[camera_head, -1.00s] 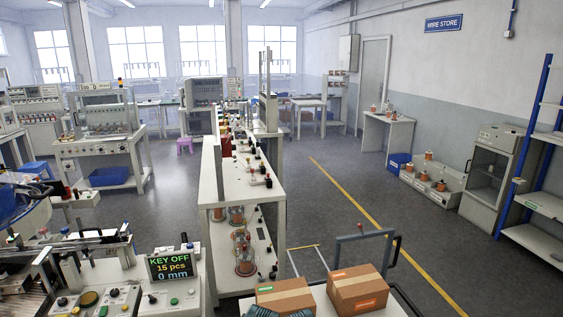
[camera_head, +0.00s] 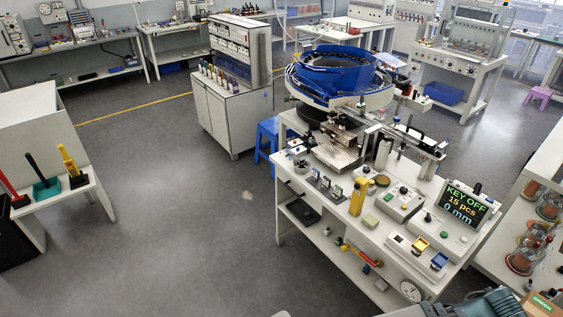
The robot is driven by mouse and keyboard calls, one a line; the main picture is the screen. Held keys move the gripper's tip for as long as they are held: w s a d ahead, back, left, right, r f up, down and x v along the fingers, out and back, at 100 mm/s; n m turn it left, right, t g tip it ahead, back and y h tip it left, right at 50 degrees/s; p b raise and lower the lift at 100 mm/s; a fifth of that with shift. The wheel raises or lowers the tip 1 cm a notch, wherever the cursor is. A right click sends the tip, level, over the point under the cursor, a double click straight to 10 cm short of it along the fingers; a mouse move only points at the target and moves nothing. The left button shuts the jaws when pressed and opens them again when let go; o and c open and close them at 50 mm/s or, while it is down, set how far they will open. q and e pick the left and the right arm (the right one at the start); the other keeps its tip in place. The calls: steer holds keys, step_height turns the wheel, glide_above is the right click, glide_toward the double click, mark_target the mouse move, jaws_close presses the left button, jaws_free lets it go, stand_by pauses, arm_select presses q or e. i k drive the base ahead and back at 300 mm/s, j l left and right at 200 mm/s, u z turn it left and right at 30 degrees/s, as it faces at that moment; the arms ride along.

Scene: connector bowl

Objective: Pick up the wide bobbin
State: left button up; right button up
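No thing in view can be surely told as the wide bobbin. Several copper-coloured wound spools or coils stand on the low shelf of the white rack at the right edge: a front one (camera_head: 525,256), one behind it (camera_head: 550,207) and one further back (camera_head: 533,188). They are partly cut off or covered by the rack, and their widths are hard to compare. Neither of my grippers is in view.
A white workbench (camera_head: 384,220) carries a blue bowl feeder (camera_head: 338,72), small fixtures and a display (camera_head: 466,204) reading KEY OFF, 15 pcs, 0 mm. A blue stool (camera_head: 267,140) stands behind it. A grey cabinet (camera_head: 235,115) is further back. Open floor (camera_head: 190,230) lies at the left.

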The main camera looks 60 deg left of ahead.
mark_target(301, 161)
steer(key=u, duration=1.85)
steer(key=i+l, duration=0.1)
steer(key=i, duration=0.4)
steer(key=i+u, duration=0.1)
steer(key=i, duration=0.45)
steer(key=i+l, duration=0.2)
steer(key=i, duration=0.3)
